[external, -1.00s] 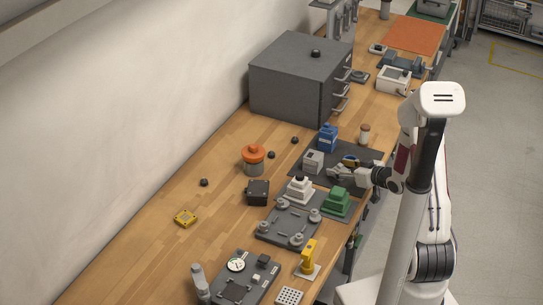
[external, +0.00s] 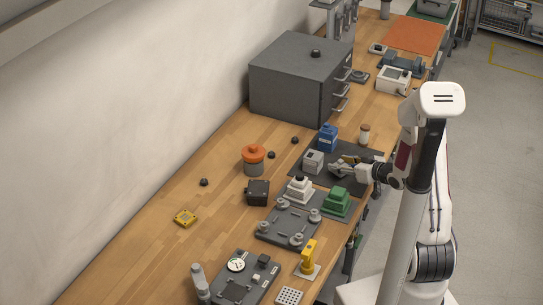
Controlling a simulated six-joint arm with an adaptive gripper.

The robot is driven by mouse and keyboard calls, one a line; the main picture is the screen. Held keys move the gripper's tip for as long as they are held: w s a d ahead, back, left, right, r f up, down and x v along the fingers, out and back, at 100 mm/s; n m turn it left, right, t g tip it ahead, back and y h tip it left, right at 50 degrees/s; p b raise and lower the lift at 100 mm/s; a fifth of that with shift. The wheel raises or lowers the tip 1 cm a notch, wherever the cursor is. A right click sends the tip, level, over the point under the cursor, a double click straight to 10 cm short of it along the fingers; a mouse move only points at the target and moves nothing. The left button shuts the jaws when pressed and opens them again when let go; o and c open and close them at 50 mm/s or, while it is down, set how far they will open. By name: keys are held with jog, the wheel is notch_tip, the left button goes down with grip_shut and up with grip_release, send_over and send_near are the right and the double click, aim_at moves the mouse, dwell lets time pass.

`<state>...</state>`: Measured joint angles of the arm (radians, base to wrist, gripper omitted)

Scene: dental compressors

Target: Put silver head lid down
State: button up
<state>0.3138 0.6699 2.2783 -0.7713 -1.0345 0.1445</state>
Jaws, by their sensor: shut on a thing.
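My gripper (external: 341,168) is above the dark mat (external: 361,185), reaching in from the right. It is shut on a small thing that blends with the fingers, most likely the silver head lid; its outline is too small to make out. A light grey block with a small top (external: 313,162) stands on the mat just left of my gripper. A blue block (external: 327,138) stands behind it. Whether my gripper touches the grey block cannot be told.
A white stepped block (external: 299,189) and a green stepped block (external: 337,203) stand in front of my gripper. A dark drawer cabinet (external: 300,80) is at the back left.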

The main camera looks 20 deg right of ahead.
jog(key=shift+r, duration=4.15)
jog(key=shift+r, duration=2.4)
jog(key=w+a+n+g+y, duration=0.2)
jog(key=a, duration=1.5)
jog(key=w+a+n+g+y, duration=0.1)
jog(key=w+a+n+y, duration=0.15)
jog(key=a, duration=1.55)
jog(key=s+a+n+g+y, duration=0.1)
jog(key=s+a+n+g, duration=0.1)
jog(key=s+a, duration=0.65)
jog(key=s+a+n+g+y, duration=0.1)
jog(key=s+a, duration=0.3)
jog(key=a, duration=1)
jog(key=s+a+n+g+y, duration=0.1)
jog(key=s+a+n+g, duration=0.1)
jog(key=s+a, duration=0.7)
jog(key=shift+m+t, duration=0.25)
jog(key=shift+t, duration=0.05)
jog(key=shift+w+a+f, duration=0.35)
jog(key=shift+w+f, duration=0.05)
jog(key=shift+f, duration=0.4)
jog(key=shift+w+a+f, duration=0.35)
jog(key=shift+w+f, duration=0.1)
jog(key=shift+f, duration=0.4)
jog(key=shift+w+a+f, duration=0.35)
jog(key=shift+w+f, duration=0.05)
jog(key=shift+f, duration=0.4)
